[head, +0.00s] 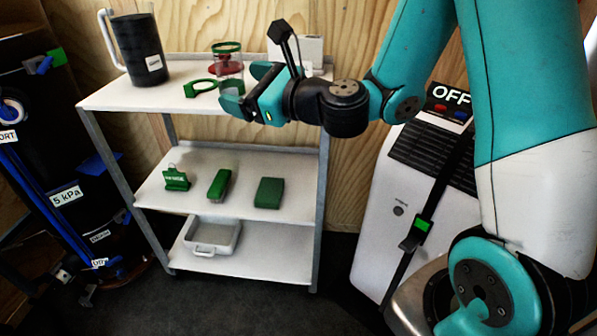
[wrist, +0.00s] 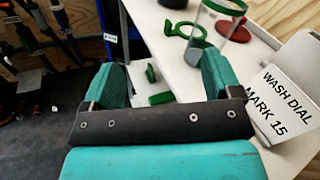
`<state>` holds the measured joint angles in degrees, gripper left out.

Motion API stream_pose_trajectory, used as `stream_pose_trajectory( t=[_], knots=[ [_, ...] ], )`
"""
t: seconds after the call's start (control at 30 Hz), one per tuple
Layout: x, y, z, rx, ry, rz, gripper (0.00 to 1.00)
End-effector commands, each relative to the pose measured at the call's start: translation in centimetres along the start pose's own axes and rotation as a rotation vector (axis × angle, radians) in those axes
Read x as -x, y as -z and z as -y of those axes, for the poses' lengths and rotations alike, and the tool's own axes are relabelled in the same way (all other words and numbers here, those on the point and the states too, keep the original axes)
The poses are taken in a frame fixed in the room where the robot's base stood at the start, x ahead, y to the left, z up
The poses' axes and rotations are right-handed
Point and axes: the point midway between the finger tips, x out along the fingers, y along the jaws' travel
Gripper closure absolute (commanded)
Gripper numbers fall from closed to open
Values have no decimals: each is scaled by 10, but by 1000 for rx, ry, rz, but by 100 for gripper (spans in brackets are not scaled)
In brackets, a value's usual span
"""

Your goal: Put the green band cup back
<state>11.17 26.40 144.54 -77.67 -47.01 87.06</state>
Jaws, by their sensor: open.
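The green band cup (head: 227,47) is a clear cylinder with a green band at its rim. In the wrist view the cup (wrist: 216,22) is beyond the right finger, outside the jaws of my gripper (wrist: 165,82); contact is not clear.
A dark jug (head: 140,50) stands at the left of the white top shelf (head: 130,95). A card reading "WASH DIAL MARK 15" (wrist: 278,100) is close to the right finger. Green items (head: 219,184) and a white tray (head: 212,235) occupy lower shelves. A white machine (head: 400,200) stands right.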

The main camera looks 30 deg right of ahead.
Motion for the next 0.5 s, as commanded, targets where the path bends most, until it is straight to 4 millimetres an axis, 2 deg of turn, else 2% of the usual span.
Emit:
stream_pose_trajectory(
  t=[0.03, 0.1, 0.17, 0.2, 0.23, 0.33, 0.4, 0.5],
  knots=[
    [1, -18, -29, 183, -124, 25, 16],
    [12, -34, -77, 521, -342, 65, 16],
    [30, -39, -115, 829, -538, 118, 16],
    [45, -39, -136, 1027, -666, 161, 16],
    [58, -38, -148, 1170, -760, 195, 16],
    [103, -29, -172, 1580, -1053, 324, 16],
    [133, -23, -176, 1790, -1233, 414, 16],
    [168, -17, -172, 1982, -1438, 529, 16]
  ],
)
